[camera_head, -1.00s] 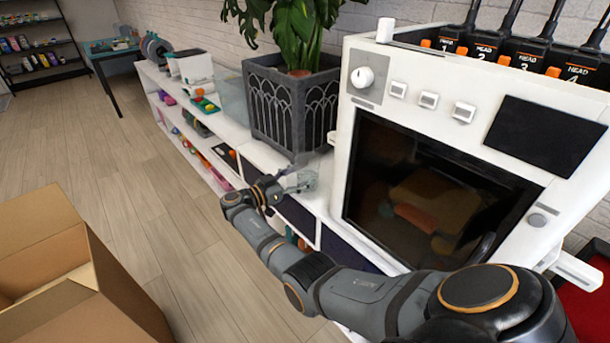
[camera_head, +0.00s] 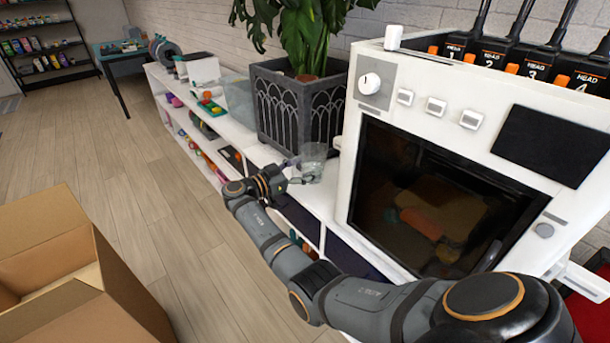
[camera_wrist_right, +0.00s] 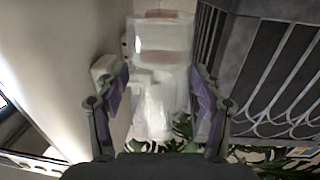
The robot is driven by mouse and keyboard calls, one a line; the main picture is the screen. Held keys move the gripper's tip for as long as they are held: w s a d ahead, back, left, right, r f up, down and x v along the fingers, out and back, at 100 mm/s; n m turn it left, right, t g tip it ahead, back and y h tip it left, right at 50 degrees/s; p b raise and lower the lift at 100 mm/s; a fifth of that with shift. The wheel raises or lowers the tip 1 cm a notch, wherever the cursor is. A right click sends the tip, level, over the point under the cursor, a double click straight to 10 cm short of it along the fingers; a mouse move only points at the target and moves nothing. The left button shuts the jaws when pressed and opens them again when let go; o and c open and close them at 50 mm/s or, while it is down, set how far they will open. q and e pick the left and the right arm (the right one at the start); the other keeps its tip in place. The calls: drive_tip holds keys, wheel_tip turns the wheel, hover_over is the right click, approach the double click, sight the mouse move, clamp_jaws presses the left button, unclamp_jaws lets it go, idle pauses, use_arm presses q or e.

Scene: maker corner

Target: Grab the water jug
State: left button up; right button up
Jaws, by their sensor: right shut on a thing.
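The water jug (camera_head: 313,160) is a small clear vessel in front of the dark planter, left of the white machine. My right gripper (camera_head: 290,177) reaches it from the left and is shut on it. In the right wrist view the clear jug (camera_wrist_right: 160,104) lies between the purple-padded fingers of my right gripper (camera_wrist_right: 157,92). In the head view the jug seems a little above the white shelf top; the exact gap is hard to tell. My left gripper is not in view.
The dark planter (camera_head: 275,105) with a leafy plant stands close behind the jug. The white machine (camera_head: 368,125) with a dark window is close on its right. The low white shelf (camera_head: 322,205) runs beneath. An open cardboard box (camera_head: 45,235) stands on the floor at left.

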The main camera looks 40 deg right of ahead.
sight(302, 154)
drive_tip(key=shift+r, duration=2.55)
